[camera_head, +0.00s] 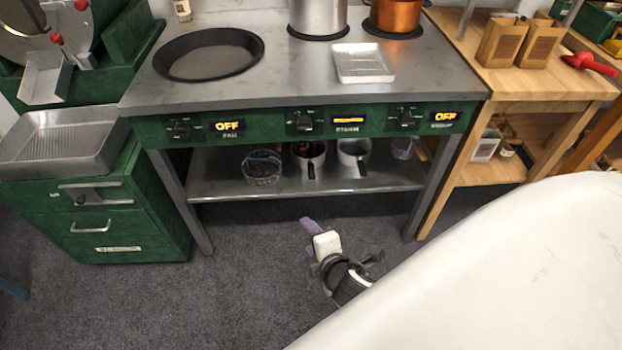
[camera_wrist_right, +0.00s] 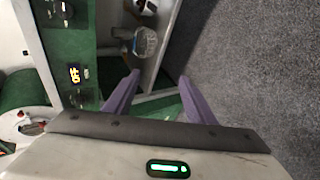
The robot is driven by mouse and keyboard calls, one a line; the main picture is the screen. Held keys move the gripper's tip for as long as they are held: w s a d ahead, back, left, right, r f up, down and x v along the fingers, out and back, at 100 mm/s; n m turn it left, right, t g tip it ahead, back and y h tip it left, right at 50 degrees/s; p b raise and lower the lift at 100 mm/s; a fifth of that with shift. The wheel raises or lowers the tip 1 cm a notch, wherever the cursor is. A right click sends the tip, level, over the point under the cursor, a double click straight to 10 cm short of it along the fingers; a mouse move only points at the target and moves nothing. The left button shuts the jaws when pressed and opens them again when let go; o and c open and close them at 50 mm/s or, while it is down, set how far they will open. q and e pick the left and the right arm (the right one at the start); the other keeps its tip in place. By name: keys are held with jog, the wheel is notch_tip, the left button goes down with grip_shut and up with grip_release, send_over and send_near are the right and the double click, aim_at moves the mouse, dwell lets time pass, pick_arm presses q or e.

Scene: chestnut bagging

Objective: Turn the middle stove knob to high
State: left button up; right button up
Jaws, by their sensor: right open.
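The middle stove knob (camera_head: 304,122) is a dark dial on the green front panel of the steel stove. The display (camera_head: 348,120) beside it shows a lit orange-yellow bar, too small to read, unlike the OFF displays on both sides. My right gripper (camera_head: 309,226) is below and in front of the panel, over the floor, apart from the knob. Its purple fingers are spread and empty in the right wrist view (camera_wrist_right: 159,76). There, a dark knob at the top left (camera_wrist_right: 66,9) appears to be the middle one. My left gripper is not in view.
The left knob (camera_head: 181,130) and right knob (camera_head: 406,118) flank the middle one. A lower shelf (camera_head: 330,181) holds a clear container (camera_head: 262,167) and handled pots. A pan (camera_head: 209,54), metal pot (camera_head: 318,18) and copper pot (camera_head: 396,17) stand on top. Floor in front is clear.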

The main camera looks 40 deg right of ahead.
jog(key=shift+s+a+f+m+y, duration=0.1)
jog(key=shift+s+a+m+y, duration=0.2)
jog(key=shift+s+a+m, duration=0.4)
jog(key=shift+d, duration=0.2)
